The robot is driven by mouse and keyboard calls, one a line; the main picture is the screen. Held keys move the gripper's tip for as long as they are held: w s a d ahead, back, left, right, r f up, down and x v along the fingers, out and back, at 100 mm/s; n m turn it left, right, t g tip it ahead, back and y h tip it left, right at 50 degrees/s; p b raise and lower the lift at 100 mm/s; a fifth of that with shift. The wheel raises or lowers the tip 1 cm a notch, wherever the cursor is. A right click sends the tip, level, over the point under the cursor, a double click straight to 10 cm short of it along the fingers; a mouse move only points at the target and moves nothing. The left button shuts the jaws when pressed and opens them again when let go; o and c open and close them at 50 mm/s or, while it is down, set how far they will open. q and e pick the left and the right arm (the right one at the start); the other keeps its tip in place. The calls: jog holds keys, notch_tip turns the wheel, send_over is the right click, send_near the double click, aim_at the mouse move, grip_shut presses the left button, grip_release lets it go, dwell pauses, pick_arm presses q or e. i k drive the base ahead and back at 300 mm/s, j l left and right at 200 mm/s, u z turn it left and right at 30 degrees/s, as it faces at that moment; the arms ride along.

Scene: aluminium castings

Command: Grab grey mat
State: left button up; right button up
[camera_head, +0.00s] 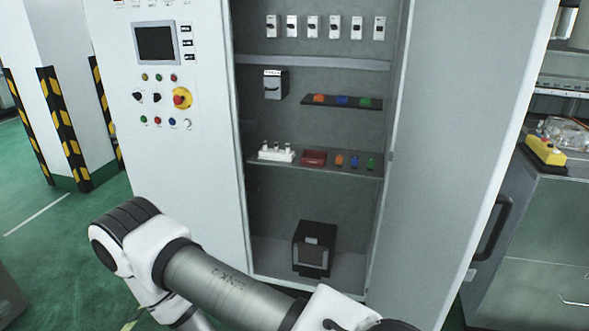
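I cannot pick out a grey mat for certain in the head view. A dark flat piece (343,102) with small orange, blue and green parts on it sits in the open cabinet, but I cannot tell whether it is a mat. One of my white and grey arms crosses the bottom of the view, in front of the cabinet's lower left. Its gripper is out of the frame. My other gripper is not in view either.
The open cabinet (315,62) holds switches, a red block (313,157) and a black boxy device (314,248). Its door (465,130) stands open to the right. A counter with a yellow control box (545,150) is at far right. Green floor (60,245) is open at left.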

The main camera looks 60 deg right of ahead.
aim_at(310, 252)
jog(key=i+l+z, duration=0.1)
jog(key=i+z, duration=0.7)
jog(key=i+j+z, duration=0.15)
jog(key=i+z, duration=0.5)
jog(key=z, duration=0.25)
jog(key=i+z, duration=0.25)
jog(key=z, duration=0.2)
jog(key=i+j+z, duration=0.1)
jog(key=z, duration=0.4)
jog(key=i+j+z, duration=0.3)
jog(key=z, duration=0.2)
jog(key=i+j+z, duration=0.15)
jog(key=j+z, duration=0.15)
jog(key=z, duration=0.8)
